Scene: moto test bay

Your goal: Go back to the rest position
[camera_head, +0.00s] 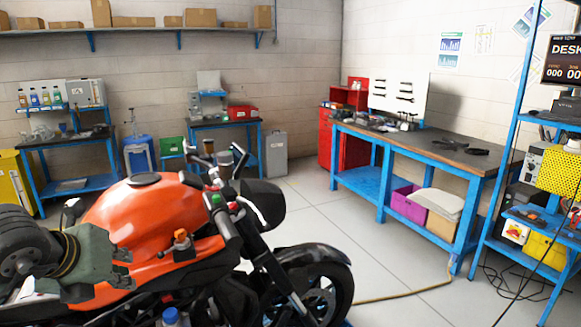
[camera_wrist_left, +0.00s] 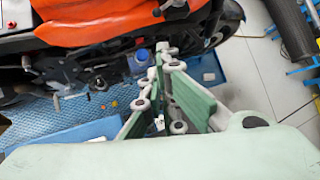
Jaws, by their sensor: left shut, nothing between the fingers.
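My left gripper (camera_head: 122,268) comes in from the left edge of the head view, in front of the orange motorcycle's side. In the left wrist view the left gripper (camera_wrist_left: 160,62) has its fingers together with nothing between them. It hangs close to the motorcycle; whether it touches cannot be told. The motorcycle (camera_head: 155,220) has an orange tank and black handlebars and fills the lower left of the head view. Its orange bodywork (camera_wrist_left: 95,22) also shows at the top of the left wrist view. My right gripper is in neither view.
A blue-framed workbench (camera_head: 455,152) stands at the back right, beside a blue shelf rack (camera_head: 505,150). A blue-capped bottle (camera_head: 171,317) is low beside the motorcycle. A yellowish hose (camera_head: 405,292) lies on the floor. The floor between the motorcycle and workbench is mostly clear.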

